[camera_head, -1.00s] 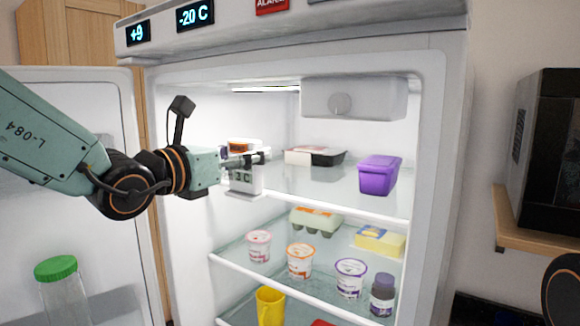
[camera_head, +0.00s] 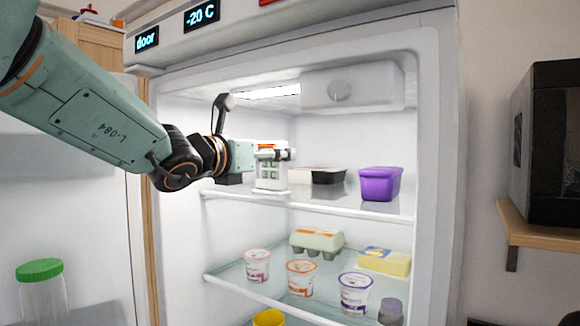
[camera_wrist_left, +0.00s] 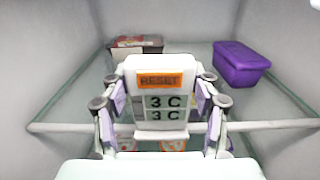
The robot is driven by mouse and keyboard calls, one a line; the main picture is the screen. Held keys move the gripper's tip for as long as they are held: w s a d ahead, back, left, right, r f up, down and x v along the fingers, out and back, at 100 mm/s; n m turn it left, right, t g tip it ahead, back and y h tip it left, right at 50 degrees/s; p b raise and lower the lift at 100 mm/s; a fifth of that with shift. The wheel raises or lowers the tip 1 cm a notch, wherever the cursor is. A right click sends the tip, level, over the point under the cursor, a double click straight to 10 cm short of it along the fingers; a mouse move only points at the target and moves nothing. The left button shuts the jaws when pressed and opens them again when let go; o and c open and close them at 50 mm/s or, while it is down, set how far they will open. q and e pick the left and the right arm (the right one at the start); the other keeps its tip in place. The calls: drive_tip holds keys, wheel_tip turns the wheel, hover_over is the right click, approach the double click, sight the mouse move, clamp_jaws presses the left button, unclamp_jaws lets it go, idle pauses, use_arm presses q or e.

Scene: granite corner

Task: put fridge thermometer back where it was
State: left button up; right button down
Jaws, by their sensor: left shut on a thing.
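The fridge thermometer (camera_head: 270,170) is a small white upright device. In the left wrist view the thermometer (camera_wrist_left: 166,98) shows an orange RESET label and two lines reading 3 C. My left gripper (camera_head: 272,153) is shut on it, with a finger on each side (camera_wrist_left: 160,112). It holds the thermometer at the front of the top glass shelf (camera_head: 330,206), toward the left. Whether its base touches the shelf I cannot tell. My right gripper is not in view.
On the top shelf, a purple box (camera_head: 380,184) stands at the right and a black-and-white tray (camera_head: 318,175) behind. An egg carton (camera_head: 317,241), several cups and a yellow pack (camera_head: 385,262) fill the shelf below. The open door (camera_head: 90,200) is at the left.

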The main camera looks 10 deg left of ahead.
use_arm(q)
drive_tip(key=x, duration=0.3)
drive_tip(key=shift+w+r+p, duration=0.2)
drive_tip(key=shift+p, duration=0.2)
drive_tip(key=p+x, duration=0.1)
drive_tip(key=x, duration=0.2)
drive_tip(key=shift+w+d+p, duration=0.2)
drive_tip(key=shift+w+p, duration=0.1)
drive_tip(key=shift+f, duration=0.55)
drive_tip(key=shift+w+f, duration=0.2)
drive_tip(key=shift+f, duration=0.1)
drive_tip(key=shift+s+a, duration=0.1)
drive_tip(key=shift+s, duration=0.15)
drive_tip(key=shift+s+b, duration=0.1)
drive_tip(key=shift+b, duration=0.25)
